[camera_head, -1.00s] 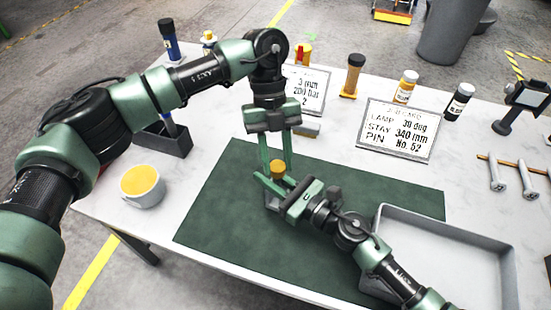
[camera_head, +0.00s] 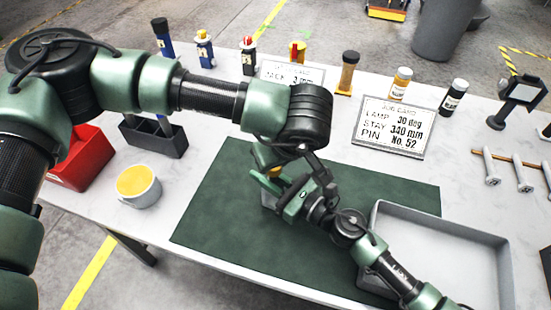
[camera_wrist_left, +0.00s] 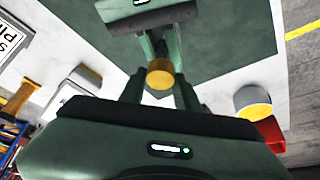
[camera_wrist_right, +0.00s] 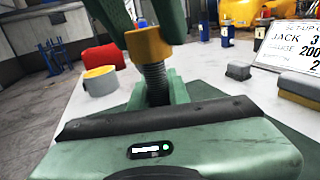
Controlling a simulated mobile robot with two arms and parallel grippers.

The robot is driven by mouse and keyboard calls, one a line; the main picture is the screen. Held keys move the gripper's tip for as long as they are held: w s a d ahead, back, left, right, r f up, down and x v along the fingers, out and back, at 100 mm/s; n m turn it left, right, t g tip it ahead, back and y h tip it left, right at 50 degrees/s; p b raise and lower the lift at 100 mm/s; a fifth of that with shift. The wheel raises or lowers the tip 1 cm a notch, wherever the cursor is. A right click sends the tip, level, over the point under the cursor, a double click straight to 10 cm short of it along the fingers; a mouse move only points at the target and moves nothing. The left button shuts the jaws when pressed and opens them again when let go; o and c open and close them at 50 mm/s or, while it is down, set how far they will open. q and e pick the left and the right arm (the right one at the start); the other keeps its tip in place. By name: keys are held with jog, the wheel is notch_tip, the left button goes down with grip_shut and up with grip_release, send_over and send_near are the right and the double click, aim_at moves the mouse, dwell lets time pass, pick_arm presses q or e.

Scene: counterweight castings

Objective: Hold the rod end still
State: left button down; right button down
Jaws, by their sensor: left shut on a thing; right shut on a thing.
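A dark threaded rod (camera_wrist_right: 157,82) with an orange-yellow cap (camera_wrist_right: 146,45) stands upright in the right wrist view. My right gripper (camera_head: 266,182) is shut on the rod below the cap, low over the green mat (camera_head: 225,215). My left gripper's fingers (camera_wrist_right: 145,14) come down from above onto the cap and are shut on it; the cap shows between them in the left wrist view (camera_wrist_left: 160,74). In the head view my left arm hides the left gripper and most of the cap.
A grey tray (camera_head: 440,225) lies right of the mat. A yellow-topped cup (camera_head: 138,186), a dark holder (camera_head: 155,137) and a red bin (camera_head: 82,158) are on the left. Cards (camera_head: 394,127) and several bottles (camera_head: 402,84) line the back. The mat's front is clear.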

pick_arm(q)
jog(key=m, duration=0.1)
jog(key=m+h, duration=0.1)
jog(key=m, duration=0.1)
jog(key=m+h, duration=0.1)
jog(key=m, duration=0.1)
jog(key=shift+a, duration=0.35)
jog(key=m+h, duration=0.2)
jog(key=m, duration=0.2)
jog(key=shift+w, duration=0.1)
jog(key=m, duration=0.2)
jog(key=m+g+h, duration=0.1)
jog(key=m, duration=0.2)
jog(key=shift+a+f+h, duration=0.1)
jog(key=shift+h, duration=0.2)
jog(key=m, duration=0.2)
jog(key=m+g+h, duration=0.1)
jog(key=m, duration=0.1)
jog(key=shift+m+g, duration=0.3)
jog(key=c, duration=1)
grip_release()
jog(key=shift+c, duration=0.2)
